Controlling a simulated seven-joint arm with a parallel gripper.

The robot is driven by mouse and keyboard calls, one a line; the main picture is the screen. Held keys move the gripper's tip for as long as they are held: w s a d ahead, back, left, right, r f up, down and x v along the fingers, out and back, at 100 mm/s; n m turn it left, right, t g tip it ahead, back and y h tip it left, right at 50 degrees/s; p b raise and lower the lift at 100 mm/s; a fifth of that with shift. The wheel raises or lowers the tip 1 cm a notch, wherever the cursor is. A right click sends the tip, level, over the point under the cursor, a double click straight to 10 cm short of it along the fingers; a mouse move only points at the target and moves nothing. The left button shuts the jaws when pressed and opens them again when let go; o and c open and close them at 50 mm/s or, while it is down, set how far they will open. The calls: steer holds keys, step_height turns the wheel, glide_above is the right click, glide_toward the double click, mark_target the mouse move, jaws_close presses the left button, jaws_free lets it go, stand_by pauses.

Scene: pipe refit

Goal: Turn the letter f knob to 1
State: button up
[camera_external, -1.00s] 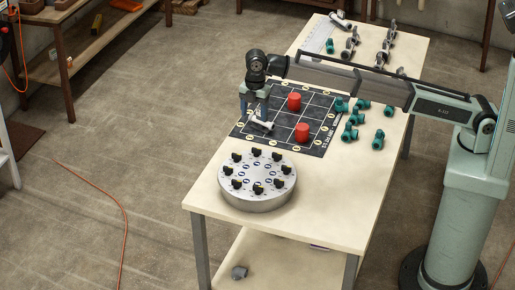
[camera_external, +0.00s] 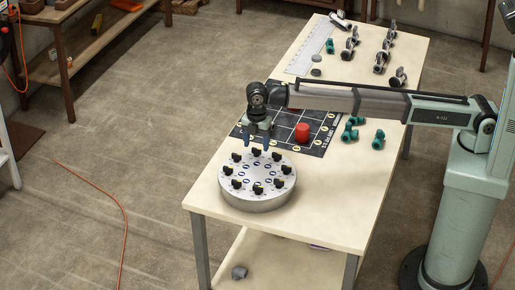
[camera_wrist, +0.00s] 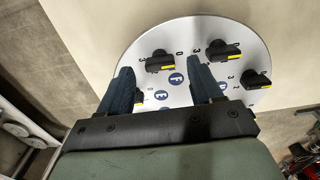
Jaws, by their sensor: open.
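The round silver dial plate (camera_external: 258,200) stands on the near part of the table, with several black knobs around its rim. In the wrist view the plate (camera_wrist: 190,30) carries a blue letter F label (camera_wrist: 176,78), and a black knob with a yellow mark (camera_wrist: 160,62) sits just beyond it. My gripper (camera_wrist: 161,68) is open, with one finger to each side of that knob in the picture. Contact cannot be told. In the external view my gripper (camera_external: 256,149) points down at the plate's back edge, over a knob there. The knob's pointed-to number is unclear.
A second knob (camera_wrist: 225,50) lies right of my right finger, and another (camera_wrist: 257,79) lies farther right. A dark gridded mat (camera_external: 313,139) with a red cylinder (camera_external: 302,130) lies behind the plate. Teal pipe fittings (camera_external: 378,138) lie at the right. The table's front is clear.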

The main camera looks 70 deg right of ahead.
mark_target(256, 152)
steer(key=shift+f, duration=1.05)
steer(key=c, duration=1.1)
